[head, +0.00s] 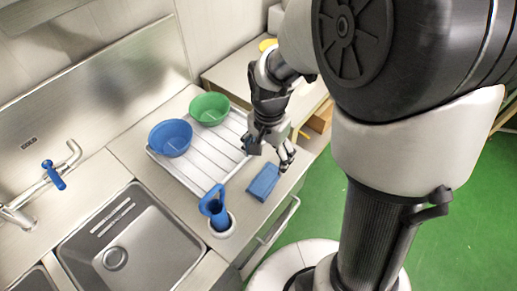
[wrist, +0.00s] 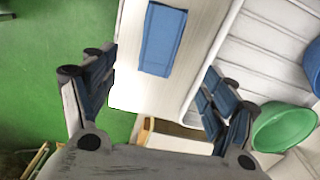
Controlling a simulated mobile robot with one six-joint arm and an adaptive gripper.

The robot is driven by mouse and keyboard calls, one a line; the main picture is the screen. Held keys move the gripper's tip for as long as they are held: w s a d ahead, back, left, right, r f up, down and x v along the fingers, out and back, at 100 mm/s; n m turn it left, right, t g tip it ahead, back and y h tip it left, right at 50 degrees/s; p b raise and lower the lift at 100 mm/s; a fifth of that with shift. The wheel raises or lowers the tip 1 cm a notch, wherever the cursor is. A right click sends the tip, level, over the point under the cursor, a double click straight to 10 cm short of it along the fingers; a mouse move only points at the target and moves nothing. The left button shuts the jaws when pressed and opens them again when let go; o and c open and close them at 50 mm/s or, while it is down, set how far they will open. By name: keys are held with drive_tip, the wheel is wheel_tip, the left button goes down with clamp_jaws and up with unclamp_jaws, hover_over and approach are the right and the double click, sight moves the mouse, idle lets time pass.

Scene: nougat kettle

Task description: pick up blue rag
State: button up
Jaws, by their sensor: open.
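The blue rag (head: 263,182) lies flat on the pale counter, near its front edge, to the right of the white drying rack. It is a folded rectangle. In the wrist view the blue rag (wrist: 163,40) shows at the top middle, beyond the fingertips. My gripper (head: 272,150) is above the counter just behind the rag, apart from it. In the wrist view my gripper (wrist: 157,75) has its fingers spread wide with nothing between them.
A white ribbed rack (head: 203,160) holds a blue bowl (head: 170,138) and a green bowl (head: 210,108). A white cup (head: 222,228) with a blue-handled tool (head: 213,205) stands left of the rag. A steel sink (head: 130,245) lies farther left. Green floor is open beyond the counter.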

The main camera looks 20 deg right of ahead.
sight(266, 178)
wheel_tip(266, 178, down, 11)
drive_tip(key=b, duration=0.4)
drive_tip(key=shift+r, duration=0.1)
drive_tip(key=shift+r, duration=0.1)
drive_tip(key=shift+c, duration=0.2)
drive_tip(key=c, duration=1.1)
